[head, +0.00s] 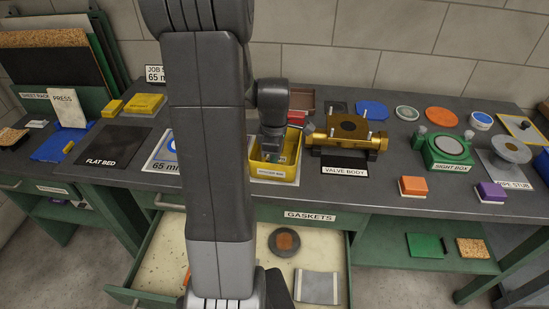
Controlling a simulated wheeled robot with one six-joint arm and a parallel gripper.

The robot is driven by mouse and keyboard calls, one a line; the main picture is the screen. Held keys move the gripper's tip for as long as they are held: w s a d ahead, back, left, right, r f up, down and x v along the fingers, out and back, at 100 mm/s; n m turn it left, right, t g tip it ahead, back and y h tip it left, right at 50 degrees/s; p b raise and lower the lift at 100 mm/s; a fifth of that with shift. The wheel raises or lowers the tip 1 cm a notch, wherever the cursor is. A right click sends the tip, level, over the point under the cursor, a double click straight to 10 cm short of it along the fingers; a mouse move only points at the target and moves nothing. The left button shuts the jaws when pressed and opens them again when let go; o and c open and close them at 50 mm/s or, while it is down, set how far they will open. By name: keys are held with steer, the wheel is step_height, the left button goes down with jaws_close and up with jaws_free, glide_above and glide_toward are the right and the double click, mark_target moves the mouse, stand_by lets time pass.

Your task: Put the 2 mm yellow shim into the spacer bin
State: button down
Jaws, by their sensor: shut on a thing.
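The spacer bin (272,178) is a yellow open-topped box with a small label on its front, standing on the bench left of the brass valve body. My gripper (272,153) points down into the bin's opening, with its fingertips at or below rim height. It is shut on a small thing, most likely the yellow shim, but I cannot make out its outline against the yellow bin. The fingers and the bin floor are partly hidden. Whether the held thing touches the floor or walls cannot be told.
The valve body (348,130) stands close on the right of the bin. A reddish-brown box (301,98) is behind. Yellow blocks (143,104) lie at the left near the flat bed (103,147). The gaskets drawer (310,235) is open below the bench front.

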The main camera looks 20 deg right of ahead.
steer(key=shift+f, duration=0.25)
stand_by(0.3)
steer(key=c, duration=1.5)
jaws_free()
steer(key=shift+r, duration=0.1)
step_height(320, 180, up, 12)
steer(key=p, duration=0.9)
steer(key=shift+f, duration=0.2)
step_height(320, 180, down, 8)
steer(key=b, duration=0.6)
steer(key=shift+r, duration=0.2)
steer(key=shift+r, duration=0.1)
